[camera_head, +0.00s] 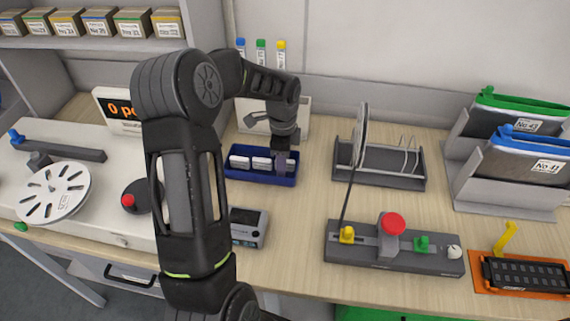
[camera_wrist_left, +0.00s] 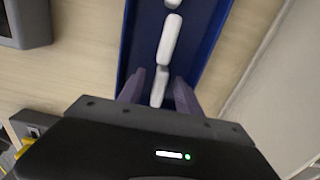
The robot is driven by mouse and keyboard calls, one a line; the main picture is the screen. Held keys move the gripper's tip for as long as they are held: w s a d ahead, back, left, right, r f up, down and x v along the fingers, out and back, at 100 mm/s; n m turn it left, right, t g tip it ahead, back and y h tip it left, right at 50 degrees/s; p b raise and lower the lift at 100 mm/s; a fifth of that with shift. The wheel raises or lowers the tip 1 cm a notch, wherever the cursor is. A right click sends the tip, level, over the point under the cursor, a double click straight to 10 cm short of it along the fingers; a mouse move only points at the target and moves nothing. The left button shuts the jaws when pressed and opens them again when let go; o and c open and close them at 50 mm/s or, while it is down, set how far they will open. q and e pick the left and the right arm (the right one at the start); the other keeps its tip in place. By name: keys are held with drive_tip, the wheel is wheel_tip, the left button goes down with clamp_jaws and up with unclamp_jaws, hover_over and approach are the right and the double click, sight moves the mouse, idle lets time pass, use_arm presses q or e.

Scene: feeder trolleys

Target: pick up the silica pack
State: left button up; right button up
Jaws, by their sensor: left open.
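In the head view one pack (camera_head: 240,162) is at the tray's left and another pack (camera_head: 262,164) is in the middle. My left gripper (camera_head: 281,166) reaches down into the tray's right end. In the left wrist view the open left gripper (camera_wrist_left: 158,82) has a finger on each side of the nearest pack (camera_wrist_left: 159,90), with slight gaps. My right gripper is out of view.
A grey rack (camera_head: 390,180) stands right of the tray. A small dark device (camera_head: 246,227) sits in front of it. A grey fixture with a red knob (camera_head: 392,223) is at the front right. Bare bench shows between tray and rack.

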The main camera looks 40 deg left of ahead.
use_arm(q)
drive_tip(key=shift+c, duration=0.5)
clamp_jaws()
